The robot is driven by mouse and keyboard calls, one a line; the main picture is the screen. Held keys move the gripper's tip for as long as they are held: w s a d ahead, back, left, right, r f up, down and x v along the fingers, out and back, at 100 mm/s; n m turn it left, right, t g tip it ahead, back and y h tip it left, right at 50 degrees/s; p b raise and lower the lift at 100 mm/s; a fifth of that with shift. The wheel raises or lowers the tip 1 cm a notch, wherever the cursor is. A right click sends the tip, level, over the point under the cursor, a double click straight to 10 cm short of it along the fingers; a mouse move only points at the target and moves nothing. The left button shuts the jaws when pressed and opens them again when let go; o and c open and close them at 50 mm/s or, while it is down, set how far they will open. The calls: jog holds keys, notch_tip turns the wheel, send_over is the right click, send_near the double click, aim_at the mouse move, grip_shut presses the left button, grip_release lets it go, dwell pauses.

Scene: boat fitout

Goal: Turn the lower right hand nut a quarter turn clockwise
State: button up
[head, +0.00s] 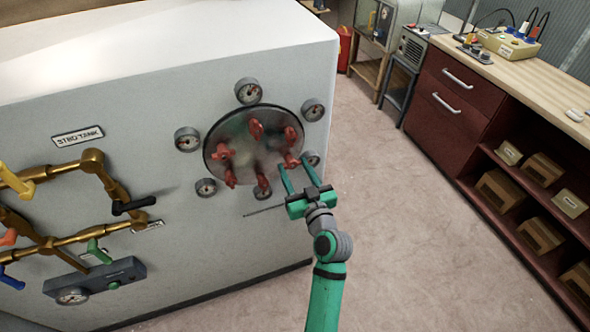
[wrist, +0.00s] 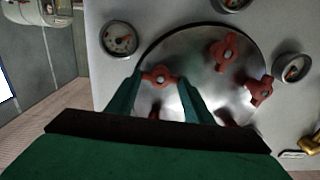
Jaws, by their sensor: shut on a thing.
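A round metal plate (head: 243,143) on the white tank side carries several red winged nuts in a ring. The lower right nut (head: 291,161) sits at the plate's right edge. My gripper (head: 292,164) reaches it from below right, with one green finger on either side. In the wrist view the nut (wrist: 160,76) is between the fingertips of my gripper (wrist: 160,79), its wings pointing across towards the fingers. The jaws are shut on it. The fingers hide part of the plate and the nut's sides.
Brass pipes (head: 95,170) with coloured handles are at the left. A dark red cabinet (head: 450,105) with shelves stands at the right. The floor between is clear.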

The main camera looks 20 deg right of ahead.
jog(key=shift+m, duration=0.3)
jog(key=m, duration=0.3)
jog(key=shift+m, duration=0.4)
jog(key=m, duration=0.4)
jog(key=shift+f+m, duration=0.1)
jog(key=shift+m, duration=0.2)
jog(key=m, duration=0.8)
jog(key=shift+d+f+m, duration=0.1)
jog(key=shift+f+m, duration=0.05)
jog(key=shift+m, duration=0.15)
jog(key=o, duration=1.1)
jog(key=shift+c, duration=0.2)
